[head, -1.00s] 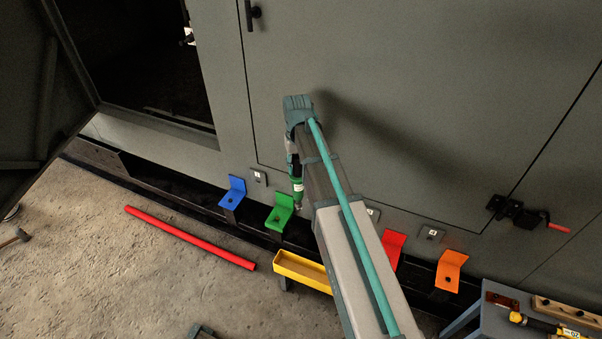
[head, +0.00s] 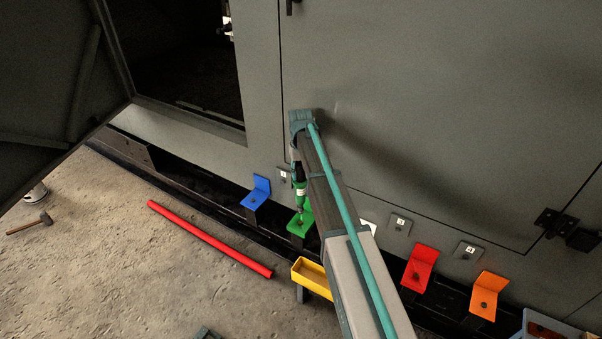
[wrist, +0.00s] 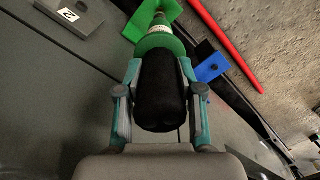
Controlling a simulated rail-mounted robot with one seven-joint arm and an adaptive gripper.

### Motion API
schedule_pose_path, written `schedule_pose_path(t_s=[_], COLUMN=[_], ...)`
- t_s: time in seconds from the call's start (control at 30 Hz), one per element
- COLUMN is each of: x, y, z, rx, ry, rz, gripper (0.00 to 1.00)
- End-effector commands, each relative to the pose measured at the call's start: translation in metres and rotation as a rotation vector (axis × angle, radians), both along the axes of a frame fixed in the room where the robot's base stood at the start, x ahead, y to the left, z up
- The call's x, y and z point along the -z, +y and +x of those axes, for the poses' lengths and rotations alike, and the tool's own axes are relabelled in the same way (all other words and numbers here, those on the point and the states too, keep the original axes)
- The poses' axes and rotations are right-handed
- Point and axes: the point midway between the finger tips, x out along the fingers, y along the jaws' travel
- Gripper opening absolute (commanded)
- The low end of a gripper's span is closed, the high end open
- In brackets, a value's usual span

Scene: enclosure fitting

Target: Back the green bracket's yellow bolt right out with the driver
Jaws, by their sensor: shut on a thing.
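My gripper (wrist: 160,100) is shut on the driver, whose black body (wrist: 158,90) and green collar (wrist: 160,42) show in the wrist view. In the head view the green driver (head: 300,180) hangs nose down below my wrist. Its tip is at the green bracket (head: 300,222), over the bracket's flat foot. The green bracket also shows beyond the driver in the wrist view (wrist: 152,14). The yellow bolt cannot be made out; the driver's nose and the bracket's small size hide it. I cannot tell whether the tip is seated on the bolt.
A blue bracket (head: 257,191) stands left of the green one; red (head: 419,268) and orange (head: 488,295) brackets stand to the right. A yellow tray (head: 312,277) is just in front. A red bar (head: 210,238) and a hammer (head: 32,224) lie on the floor. The enclosure wall rises behind.

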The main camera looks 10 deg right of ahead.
Motion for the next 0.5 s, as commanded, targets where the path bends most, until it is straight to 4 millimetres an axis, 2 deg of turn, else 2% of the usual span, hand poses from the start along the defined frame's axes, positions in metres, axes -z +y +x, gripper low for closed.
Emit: schedule_pose_path(t_s=[0.5], x=[0.031], y=[0.000], z=[0.000], rx=[0.000], ry=[-0.001], rz=[0.000], gripper=[0.00])
